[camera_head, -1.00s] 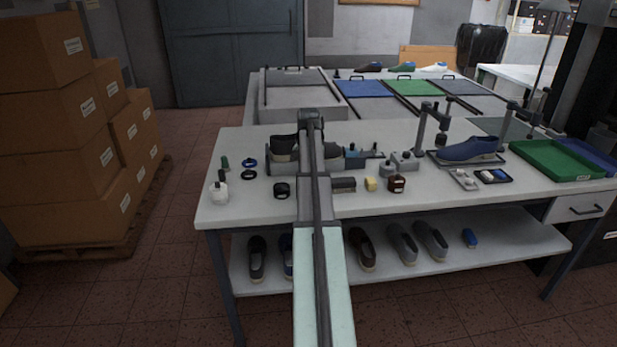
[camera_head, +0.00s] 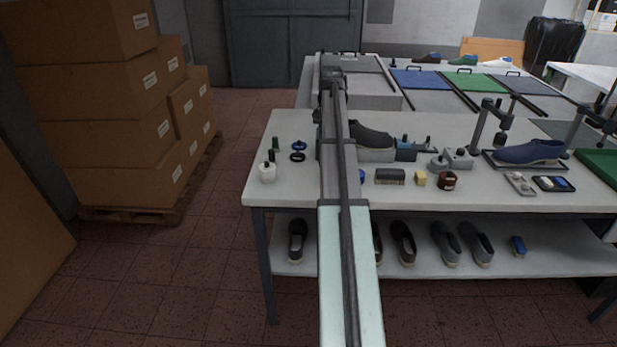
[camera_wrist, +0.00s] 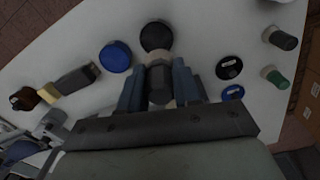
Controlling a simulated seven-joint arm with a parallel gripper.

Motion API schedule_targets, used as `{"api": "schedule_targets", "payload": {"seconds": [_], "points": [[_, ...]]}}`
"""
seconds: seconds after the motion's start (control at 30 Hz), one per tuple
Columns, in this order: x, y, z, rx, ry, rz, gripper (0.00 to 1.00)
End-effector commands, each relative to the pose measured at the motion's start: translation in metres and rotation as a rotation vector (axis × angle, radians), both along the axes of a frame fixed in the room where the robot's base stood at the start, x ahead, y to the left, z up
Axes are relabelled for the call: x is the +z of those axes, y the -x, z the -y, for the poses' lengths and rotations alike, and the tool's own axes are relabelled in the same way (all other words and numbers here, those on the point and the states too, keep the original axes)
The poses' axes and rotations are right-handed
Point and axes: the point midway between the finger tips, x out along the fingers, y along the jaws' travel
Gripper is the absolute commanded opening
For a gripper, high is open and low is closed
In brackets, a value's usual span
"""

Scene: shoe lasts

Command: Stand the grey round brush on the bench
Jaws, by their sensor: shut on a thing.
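In the wrist view my gripper (camera_wrist: 158,88) is shut, its two blue-grey fingers on either side of a dark grey rounded piece, which I take to be the grey round brush (camera_wrist: 157,82). A paler band shows just beyond it, and then a round black disc (camera_wrist: 156,36). I cannot tell whether the disc is part of the brush or a separate thing on the bench behind it. The white bench (camera_head: 300,192) lies under the gripper. In the head view my own arm hides the gripper and the brush, so I cannot tell whether the brush touches the bench.
A blue round tin (camera_wrist: 115,56) lies close left of the fingers. A rectangular brush (camera_wrist: 77,78) is farther left. In the head view a dark shoe (camera_head: 372,137) stands behind my arm.

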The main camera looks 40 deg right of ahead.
Motion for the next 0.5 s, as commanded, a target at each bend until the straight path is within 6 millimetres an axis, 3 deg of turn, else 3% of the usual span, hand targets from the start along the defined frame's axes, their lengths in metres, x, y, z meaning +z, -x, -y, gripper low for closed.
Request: {"api": "schedule_targets", "payload": {"seconds": [0.1,0.3,0.5], "points": [[-0.007,-0.027,-0.030,0.051,-0.005,-0.007,0.03],[-0.017,-0.054,-0.064,0.082,-0.007,-0.009,0.03],[-0.021,-0.056,-0.064,-0.042,0.006,0.005,0.03]]}}
